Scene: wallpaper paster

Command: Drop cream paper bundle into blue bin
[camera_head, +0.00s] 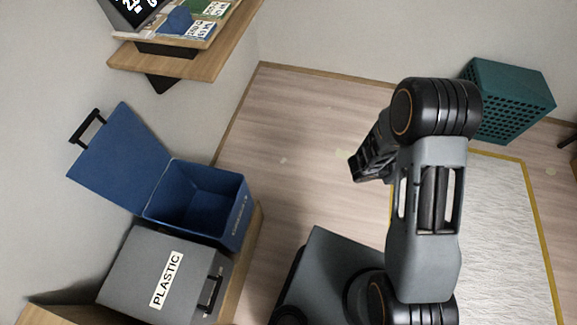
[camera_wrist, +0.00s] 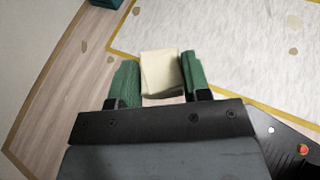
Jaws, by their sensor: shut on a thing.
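In the wrist view, my gripper (camera_wrist: 160,80) has green fingers closed on the cream paper bundle (camera_wrist: 160,72), a small pale block between them. The bundle is held above the floor near the mat's edge. In the head view, my arm hides the fingertips and the bundle. The blue bin (camera_head: 238,208) stands at the left with its lid (camera_head: 118,158) swung open. Its visible inside looks empty. My arm is well to the right of the bin.
A grey bin labelled PLASTIC (camera_head: 135,272), lid shut, stands beside the blue bin. A wooden shelf (camera_head: 190,66) is on the wall above. A teal perforated crate (camera_head: 505,95) stands at the back right. A white mat with a yellow border (camera_head: 505,220) lies at right. Floor between is mostly clear.

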